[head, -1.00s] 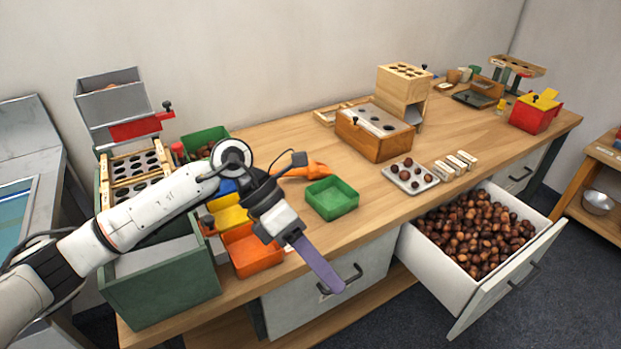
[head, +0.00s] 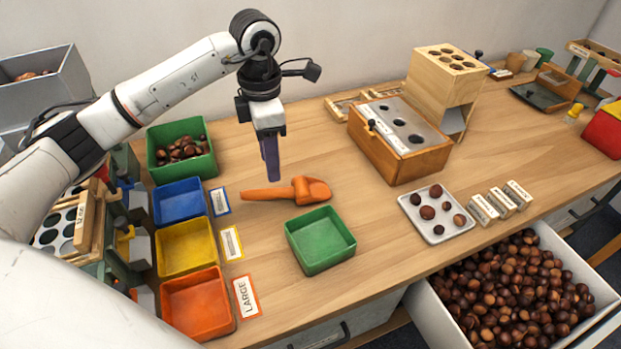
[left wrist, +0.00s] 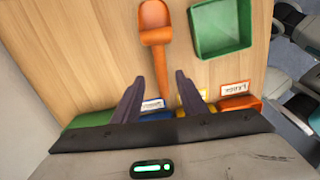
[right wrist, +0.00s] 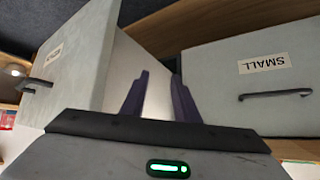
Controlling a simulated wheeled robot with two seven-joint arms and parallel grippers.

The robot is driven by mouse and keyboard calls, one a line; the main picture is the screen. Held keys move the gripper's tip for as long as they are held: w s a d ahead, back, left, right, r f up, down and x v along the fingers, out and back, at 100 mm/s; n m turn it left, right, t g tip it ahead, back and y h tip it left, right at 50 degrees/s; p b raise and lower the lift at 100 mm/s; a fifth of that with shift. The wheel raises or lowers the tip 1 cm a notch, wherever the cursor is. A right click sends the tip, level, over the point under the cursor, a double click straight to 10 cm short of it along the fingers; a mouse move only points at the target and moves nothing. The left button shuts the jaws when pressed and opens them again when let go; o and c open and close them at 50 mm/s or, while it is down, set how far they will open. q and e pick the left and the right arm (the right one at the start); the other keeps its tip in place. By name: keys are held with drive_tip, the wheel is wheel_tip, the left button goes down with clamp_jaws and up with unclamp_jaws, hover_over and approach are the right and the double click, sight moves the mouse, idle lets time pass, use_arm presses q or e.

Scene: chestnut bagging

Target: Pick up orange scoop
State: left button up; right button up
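The orange scoop (head: 287,192) lies on the wooden table, its handle to the left and its bowl to the right, just behind the small green tray (head: 320,240). My left gripper (head: 271,178) points down above the scoop's handle. In the left wrist view the two purple fingers (left wrist: 157,92) are apart with nothing held, and the scoop (left wrist: 155,30) shows ahead, its handle end between the fingertips. My right gripper (right wrist: 160,95) is open and empty, facing the drawer fronts below the table; it is not in the head view.
Blue (head: 180,202), yellow (head: 186,247) and orange (head: 197,305) bins and a green bin of chestnuts (head: 181,152) stand at the left. A wooden box (head: 398,140) and a white tray of chestnuts (head: 436,229) stand right. An open drawer (head: 437,318) holds many chestnuts.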

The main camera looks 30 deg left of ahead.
sight(274, 190)
use_arm(q)
drive_tip(key=shift+s+f, duration=0.2)
drive_tip(key=shift+f, duration=0.45)
drive_tip(key=shift+s+f, duration=0.2)
drive_tip(key=shift+f, duration=0.4)
drive_tip(key=shift+w+d+f, duration=0.1)
drive_tip(key=shift+w+f, duration=0.1)
drive_tip(key=shift+f, duration=1.3)
drive_tip(key=shift+w+f, duration=0.15)
drive_tip(key=shift+f, duration=1.35)
clamp_jaws()
